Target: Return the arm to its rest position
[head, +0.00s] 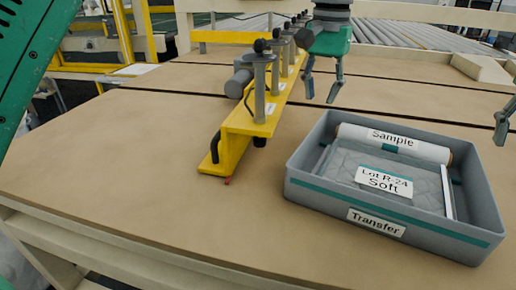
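My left gripper (322,88) hangs at the top centre of the head view, below a green and dark wrist. Its two fingers are spread apart with nothing between them. It is above the table, behind the grey transfer bin and to the right of the yellow fixture. A green link of mine crosses the upper left corner. Part of my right gripper (503,124) shows at the right edge; most of it is out of frame, so its opening cannot be told.
The grey bin (306,192), labelled Transfer, holds a white Sample roll (350,133) and a grey quilted pad (340,166) with a Lot R-24 Soft label. The yellow fixture (238,122) with upright posts stands left of it. The tan table (110,150) is clear at left. Rollers (420,62) lie behind.

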